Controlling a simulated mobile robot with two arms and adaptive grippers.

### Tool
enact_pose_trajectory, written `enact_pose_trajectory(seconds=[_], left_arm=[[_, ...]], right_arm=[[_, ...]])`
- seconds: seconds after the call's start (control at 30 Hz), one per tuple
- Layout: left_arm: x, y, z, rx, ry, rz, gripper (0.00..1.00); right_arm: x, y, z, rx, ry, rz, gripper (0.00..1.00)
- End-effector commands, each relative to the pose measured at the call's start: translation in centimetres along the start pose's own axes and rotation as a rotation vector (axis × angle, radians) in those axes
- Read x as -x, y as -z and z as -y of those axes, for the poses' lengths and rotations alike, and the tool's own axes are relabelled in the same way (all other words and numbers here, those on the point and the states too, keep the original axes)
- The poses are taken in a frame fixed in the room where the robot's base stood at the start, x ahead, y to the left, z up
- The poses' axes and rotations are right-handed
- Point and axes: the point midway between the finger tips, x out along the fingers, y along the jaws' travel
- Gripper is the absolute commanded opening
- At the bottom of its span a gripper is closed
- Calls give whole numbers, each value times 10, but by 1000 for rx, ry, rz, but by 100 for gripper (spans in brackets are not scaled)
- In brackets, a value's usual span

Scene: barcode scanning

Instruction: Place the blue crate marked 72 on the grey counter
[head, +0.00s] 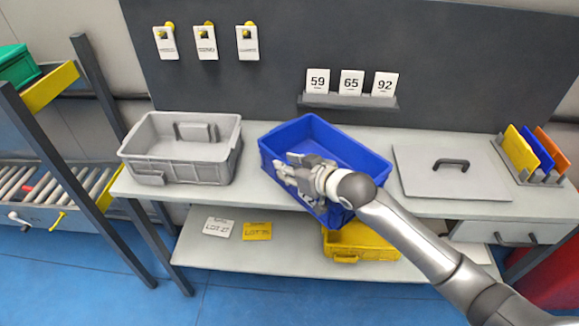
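The blue crate (345,150) is in the middle of the head view, empty and turned at an angle to the grey counter (255,140). Its near corner reaches past the counter's front edge. I cannot tell whether its base rests on the counter. My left gripper is not in view.
A grey crate (164,171) stands at the counter's left, and a grey lid (425,178) lies to the right. A rack of coloured plates (522,150) is at the far right. Below, a yellow crate (345,257) sits on the shelf. Number cards (351,83) stand behind.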

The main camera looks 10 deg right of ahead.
Motion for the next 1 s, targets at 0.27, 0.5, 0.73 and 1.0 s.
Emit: enact_pose_trajectory(seconds=[0.27,0.5,0.73,1.0], left_arm=[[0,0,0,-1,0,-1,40],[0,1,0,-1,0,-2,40],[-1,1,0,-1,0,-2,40],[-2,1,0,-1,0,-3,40]], right_arm=[[8,2,-1,1,-1,1,27],[48,1,-1,2,-1,1,27],[90,1,0,2,-1,1,27],[118,1,0,0,0,1,27]])
